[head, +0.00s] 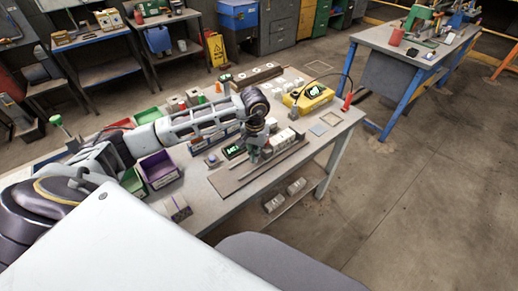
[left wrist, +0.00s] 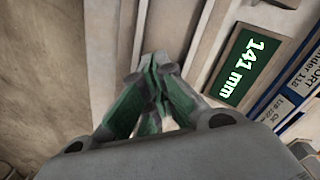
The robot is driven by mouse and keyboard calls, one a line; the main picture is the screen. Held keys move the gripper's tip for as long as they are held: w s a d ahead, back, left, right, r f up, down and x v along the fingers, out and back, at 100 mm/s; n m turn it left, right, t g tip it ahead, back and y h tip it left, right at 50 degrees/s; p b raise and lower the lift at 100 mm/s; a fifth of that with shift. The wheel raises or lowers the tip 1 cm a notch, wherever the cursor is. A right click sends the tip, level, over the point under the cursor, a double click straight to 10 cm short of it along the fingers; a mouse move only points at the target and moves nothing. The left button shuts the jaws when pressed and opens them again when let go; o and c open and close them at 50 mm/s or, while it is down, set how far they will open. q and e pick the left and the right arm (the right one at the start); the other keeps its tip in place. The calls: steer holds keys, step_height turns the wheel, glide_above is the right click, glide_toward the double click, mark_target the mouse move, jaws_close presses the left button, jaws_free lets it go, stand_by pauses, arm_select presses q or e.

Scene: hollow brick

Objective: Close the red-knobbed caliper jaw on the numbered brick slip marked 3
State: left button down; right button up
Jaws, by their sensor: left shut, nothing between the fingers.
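My left gripper (head: 254,156) points down over the brown board (head: 226,184) on the workbench. In the left wrist view its fingers (left wrist: 153,75) are together, with no object seen between them. My right gripper is not in view.
A purple bin (head: 159,170) and a green bin (head: 133,182) stand to the left. A yellow device (head: 308,97) with a cable and a red probe (head: 347,101) stands at the back right. The bench's front right corner is fairly clear.

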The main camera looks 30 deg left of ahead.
arm_select(q)
steer(key=shift+w+d+b, duration=0.25)
steer(key=shift+w+b, duration=0.05)
steer(key=shift+w, duration=0.3)
steer(key=shift+w+d+b, duration=0.25)
steer(key=shift+w+b, duration=0.05)
steer(key=shift+w, duration=0.3)
stand_by(0.3)
steer(key=shift+s, duration=0.2)
stand_by(0.7)
steer(key=shift+s+a, duration=0.25)
steer(key=shift+s, duration=0.2)
steer(key=shift+s+a, duration=0.1)
steer(key=shift+s, duration=0.2)
steer(key=shift+r, duration=0.15)
step_height(320, 180, up, 8)
steer(key=p, duration=0.3)
stand_by(1.3)
stand_by(0.6)
